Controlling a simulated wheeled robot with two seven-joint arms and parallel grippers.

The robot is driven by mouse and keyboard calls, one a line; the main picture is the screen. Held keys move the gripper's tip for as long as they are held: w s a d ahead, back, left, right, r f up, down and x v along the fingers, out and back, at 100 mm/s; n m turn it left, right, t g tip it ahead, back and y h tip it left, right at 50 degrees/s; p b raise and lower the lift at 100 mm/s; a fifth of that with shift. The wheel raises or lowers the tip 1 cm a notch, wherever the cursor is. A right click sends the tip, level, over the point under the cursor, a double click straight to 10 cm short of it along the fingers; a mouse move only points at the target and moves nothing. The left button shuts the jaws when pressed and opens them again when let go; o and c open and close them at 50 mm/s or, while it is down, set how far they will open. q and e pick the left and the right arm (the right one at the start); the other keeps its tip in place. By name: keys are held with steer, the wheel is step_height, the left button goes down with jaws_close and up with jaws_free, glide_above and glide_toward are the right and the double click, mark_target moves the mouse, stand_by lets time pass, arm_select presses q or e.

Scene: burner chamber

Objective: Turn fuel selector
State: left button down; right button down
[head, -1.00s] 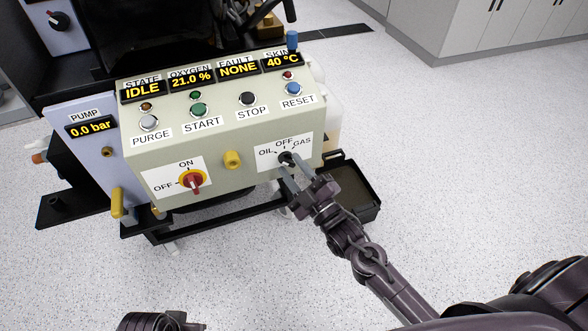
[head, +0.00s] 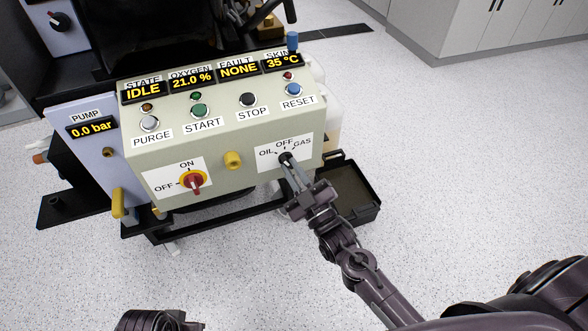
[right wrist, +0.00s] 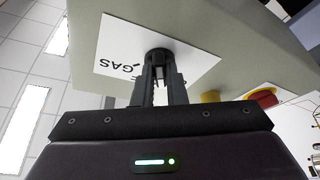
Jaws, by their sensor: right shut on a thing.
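The fuel selector (head: 285,158) is a small black knob on a white label marked OIL, OFF and GAS, at the lower right of the beige panel. My right gripper (head: 291,170) is shut on the knob. The right wrist view shows the knob (right wrist: 158,56) between the two fingers, with GAS readable upside down beside it. The fingers hide the knob's pointer, so I cannot tell its position. My left gripper (head: 160,322) shows only in part at the bottom edge, and its fingers cannot be made out.
The panel (head: 220,130) also carries a red main switch (head: 194,182), a yellow knob (head: 233,159) and a row of push buttons. The displays read IDLE, 21.0 %, NONE and 35 °C. A black tray (head: 362,208) stands low at the right. Open floor lies in front.

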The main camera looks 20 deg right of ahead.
steer(key=m+t+h, duration=0.1)
steer(key=m+h, duration=0.1)
steer(key=m, duration=0.2)
steer(key=shift+a+m, duration=0.15)
steer(key=shift+m, duration=0.25)
steer(key=shift+m+h+p, duration=0.3)
steer(key=shift+m+h, duration=0.1)
steer(key=shift+a+f+m+h, duration=0.1)
steer(key=shift+m+h, duration=0.5)
steer(key=shift+m, duration=0.7)
arm_select(q)
steer(key=shift+a+f, duration=0.3)
steer(key=shift+f, duration=0.65)
arm_select(e)
steer(key=shift+m, duration=0.3)
arm_select(q)
steer(key=shift+w, duration=0.15)
arm_select(e)
steer(key=c, duration=1.5)
jaws_free()
steer(key=shift+o, duration=0.2)
arm_select(q)
steer(key=shift+s, duration=0.2)
